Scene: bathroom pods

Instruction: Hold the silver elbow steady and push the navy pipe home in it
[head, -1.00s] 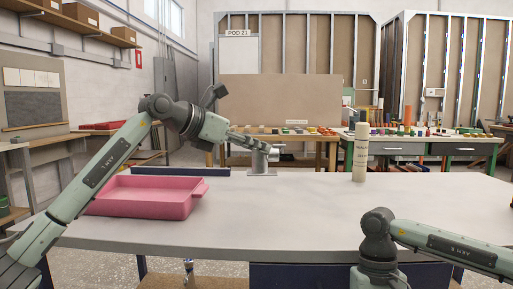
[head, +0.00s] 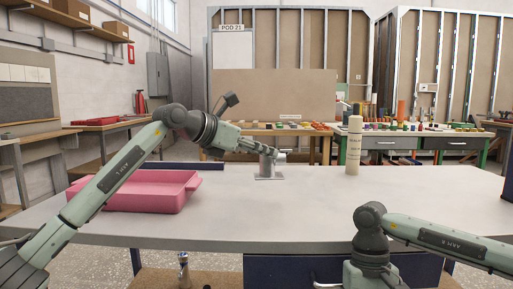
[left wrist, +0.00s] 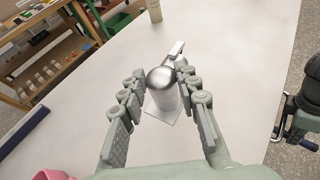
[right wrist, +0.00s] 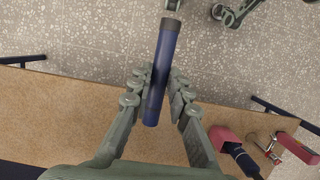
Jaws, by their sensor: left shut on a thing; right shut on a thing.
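The silver elbow (head: 268,166) stands upright on a square plate on the grey table; its rounded top (left wrist: 161,78) shows in the left wrist view, with a short arm pointing away. My left gripper (head: 264,151) is shut on it, one finger on each side. The pipe is apart from the elbow. In the head view my right gripper is mostly below the frame.
A pink tray (head: 140,192) lies at the table's left. A cream cylinder (head: 354,146) stands at the back right. The table between is clear. A brown lower shelf (right wrist: 60,115) lies below, with a red and navy tool (right wrist: 235,150) and a red bar (right wrist: 297,147) at right.

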